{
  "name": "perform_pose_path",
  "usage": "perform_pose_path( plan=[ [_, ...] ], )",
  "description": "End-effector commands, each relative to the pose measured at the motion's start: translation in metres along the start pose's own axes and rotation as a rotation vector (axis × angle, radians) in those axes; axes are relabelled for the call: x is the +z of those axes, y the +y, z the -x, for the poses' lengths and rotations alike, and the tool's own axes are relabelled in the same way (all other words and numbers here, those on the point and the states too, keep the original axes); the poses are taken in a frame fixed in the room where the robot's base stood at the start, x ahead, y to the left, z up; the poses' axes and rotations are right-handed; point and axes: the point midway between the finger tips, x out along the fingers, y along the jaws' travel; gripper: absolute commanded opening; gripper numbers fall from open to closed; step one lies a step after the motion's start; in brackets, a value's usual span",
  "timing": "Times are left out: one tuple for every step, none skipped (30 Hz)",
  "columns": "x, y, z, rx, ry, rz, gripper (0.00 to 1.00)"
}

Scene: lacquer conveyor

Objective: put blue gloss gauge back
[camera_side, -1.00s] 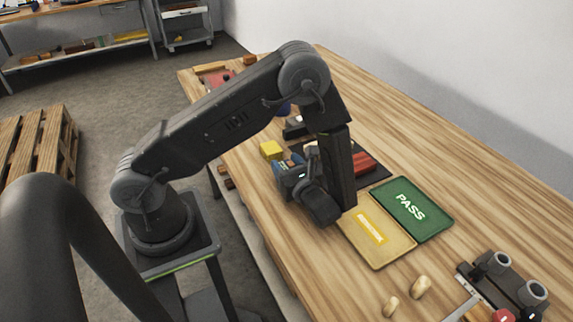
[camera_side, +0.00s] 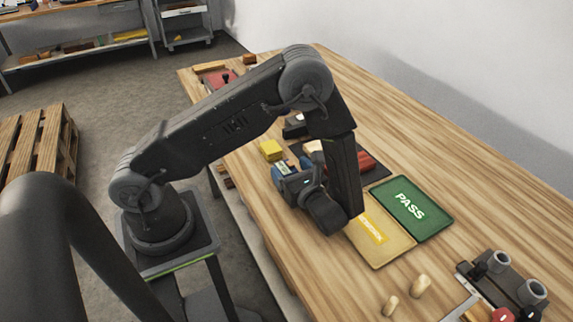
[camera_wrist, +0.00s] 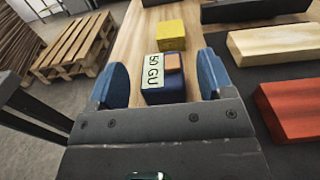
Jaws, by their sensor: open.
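The blue gloss gauge (camera_wrist: 165,94) stands in the wrist view, a small dark blue block with a white label reading "50 GU" and a tan patch on top. My gripper (camera_wrist: 161,62) is open, with one blue finger on each side of the gauge in the picture. Gaps show between the gauge and both fingers; I cannot tell how deep it sits between them. In the side view my gripper (camera_side: 284,172) is low at the table's near edge, and the gauge cannot be told apart from the blue fingers there.
A yellow block (camera_wrist: 170,34) stands just beyond the gauge. A dark mat to the right bears a pale wood block (camera_wrist: 275,43) and a red block (camera_wrist: 292,108).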

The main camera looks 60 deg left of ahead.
Motion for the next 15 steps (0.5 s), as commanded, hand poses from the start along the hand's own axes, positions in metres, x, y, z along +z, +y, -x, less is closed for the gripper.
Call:
perform_pose_path(
  plan=[
    [0.0,-0.001,0.012,-0.005,0.001,0.001,0.74],
    [0.0,-0.001,0.019,-0.006,0.0,0.002,0.74],
    [0.0,-0.001,0.028,-0.005,0.0,0.003,0.74],
    [0.0,-0.001,0.035,-0.006,0.001,0.003,0.74],
    [0.0,0.0,0.041,-0.005,0.001,0.002,0.74],
    [0.0,-0.001,0.049,-0.005,0.0,0.002,0.74],
    [0.0,-0.001,0.055,-0.004,0.0,0.002,0.74],
    [0.0,-0.001,0.061,-0.005,0.0,0.002,0.74],
    [0.0,0.0,0.067,-0.003,0.001,0.002,0.74],
    [0.0,0.0,0.072,-0.004,0.0,0.002,0.74],
    [0.0,0.0,0.076,-0.003,-0.001,0.002,0.74],
    [0.0,0.0,0.081,-0.002,0.0,0.001,0.74],
    [0.0,0.0,0.085,-0.002,0.0,0.001,0.74],
    [0.0,0.0,0.087,-0.002,0.0,0.001,0.74],
    [0.0,0.0,0.09,-0.001,-0.001,0.001,0.74]
  ],
)
